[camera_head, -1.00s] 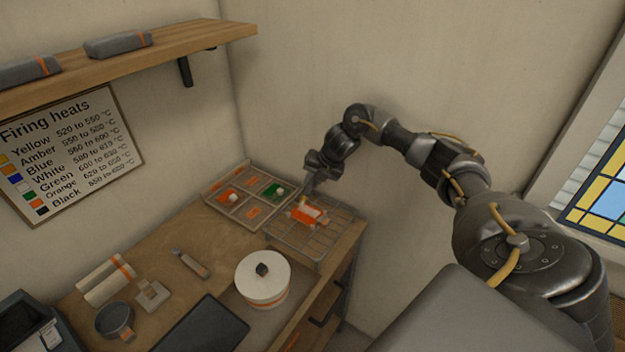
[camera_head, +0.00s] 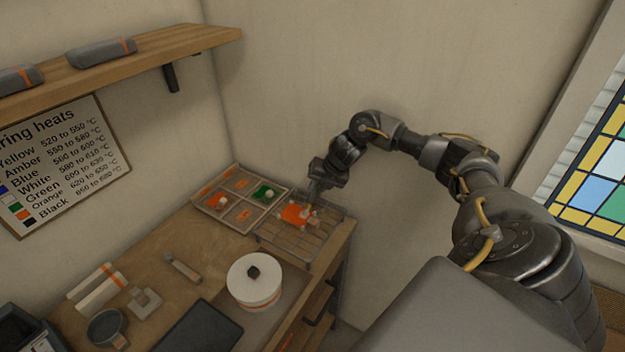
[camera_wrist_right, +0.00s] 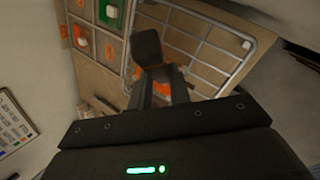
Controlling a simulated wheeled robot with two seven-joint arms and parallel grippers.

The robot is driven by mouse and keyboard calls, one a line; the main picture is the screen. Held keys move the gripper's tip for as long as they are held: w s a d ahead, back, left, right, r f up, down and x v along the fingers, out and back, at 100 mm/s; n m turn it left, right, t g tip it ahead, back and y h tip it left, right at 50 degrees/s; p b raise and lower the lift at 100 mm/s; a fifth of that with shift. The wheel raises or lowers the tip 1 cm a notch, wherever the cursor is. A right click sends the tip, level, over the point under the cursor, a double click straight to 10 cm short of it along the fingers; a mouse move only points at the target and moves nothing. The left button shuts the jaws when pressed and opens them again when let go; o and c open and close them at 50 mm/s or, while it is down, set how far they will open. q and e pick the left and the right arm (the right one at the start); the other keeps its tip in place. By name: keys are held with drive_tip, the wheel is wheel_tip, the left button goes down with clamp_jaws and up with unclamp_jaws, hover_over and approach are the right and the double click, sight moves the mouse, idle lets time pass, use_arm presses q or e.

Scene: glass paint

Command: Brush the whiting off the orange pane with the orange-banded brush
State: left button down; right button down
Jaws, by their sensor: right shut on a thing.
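The orange pane (camera_head: 296,215) lies on the wire rack (camera_head: 325,238) at the back right of the bench. A little pale whiting seems to show on it, but it is small in the head view. My right gripper (camera_head: 314,200) is above the pane, pointing down. It is shut on the brush, whose dark block-like end (camera_wrist_right: 147,47) shows between the fingers in the right wrist view. The brush's orange band cannot be made out clearly. The pane is mostly hidden behind the gripper in the wrist view. My left gripper is not in view.
A compartmented tray (camera_head: 213,205) with orange and green pieces stands left of the rack. A white lidded pot (camera_head: 255,284), a dark slab (camera_head: 203,328) and a small tool (camera_head: 183,268) are nearer. The wall is close behind the rack.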

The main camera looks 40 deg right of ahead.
drive_tip(key=shift+r, duration=0.15)
drive_tip(key=shift+r+p, duration=0.55)
drive_tip(key=w+a+b, duration=0.1)
drive_tip(key=w, duration=0.5)
drive_tip(key=shift+a, duration=0.35)
drive_tip(key=shift+f, duration=0.15)
drive_tip(key=shift+f+b, duration=0.3)
drive_tip(key=shift+f, duration=0.3)
idle(0.5)
drive_tip(key=shift+s, duration=0.1)
